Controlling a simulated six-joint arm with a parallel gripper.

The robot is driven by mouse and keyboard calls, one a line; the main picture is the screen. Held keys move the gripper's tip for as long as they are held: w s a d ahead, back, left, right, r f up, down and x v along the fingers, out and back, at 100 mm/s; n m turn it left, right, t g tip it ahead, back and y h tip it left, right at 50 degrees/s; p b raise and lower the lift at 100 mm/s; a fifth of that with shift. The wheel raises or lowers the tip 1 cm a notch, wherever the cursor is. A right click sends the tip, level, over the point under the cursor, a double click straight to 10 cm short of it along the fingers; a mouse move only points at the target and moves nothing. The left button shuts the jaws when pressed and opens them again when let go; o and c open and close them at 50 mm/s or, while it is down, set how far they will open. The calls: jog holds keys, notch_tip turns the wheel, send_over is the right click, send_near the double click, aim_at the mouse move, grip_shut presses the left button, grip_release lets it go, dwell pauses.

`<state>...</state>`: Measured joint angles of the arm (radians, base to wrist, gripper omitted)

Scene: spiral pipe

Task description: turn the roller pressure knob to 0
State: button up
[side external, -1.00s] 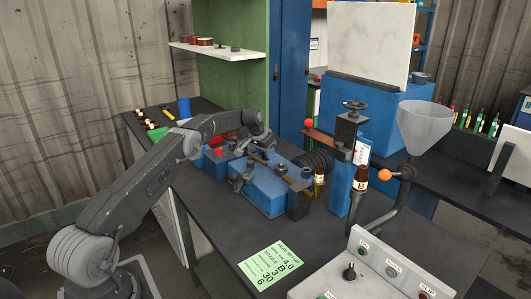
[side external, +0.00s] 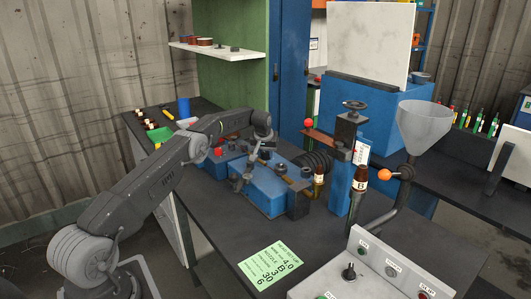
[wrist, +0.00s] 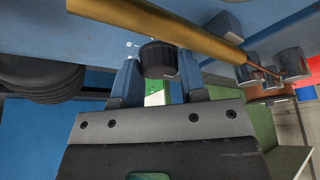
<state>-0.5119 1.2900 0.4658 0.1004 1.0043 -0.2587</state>
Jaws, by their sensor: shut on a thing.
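A dark ribbed knob (wrist: 158,60) sits on the blue machine in the wrist view, with small white marks beside it at the upper left. The marks are too small to read fully, and I cannot tell the knob's setting. My gripper (wrist: 160,72) has its two blue-padded fingers on either side of this knob, shut on it. In the side view my gripper (side external: 240,180) reaches down at the blue machine (side external: 265,195). The knob is not clearly visible there, being small and partly behind my gripper and wrist.
A brass rod (wrist: 165,18) runs close above the knob in the wrist view. A green note card (side external: 270,263) lies on the dark bench. A grey control box (side external: 375,272), a small bottle (side external: 318,184) and a funnel (side external: 425,125) stand to the right.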

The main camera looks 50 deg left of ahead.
jog(key=shift+n+y, duration=0.3)
jog(key=shift+n, duration=0.8)
jog(key=o, duration=0.9)
jog(key=v, duration=1.3)
jog(key=shift+w+d+r+g, duration=0.2)
jog(key=shift+w+r+g, duration=0.1)
jog(key=shift+r, duration=0.1)
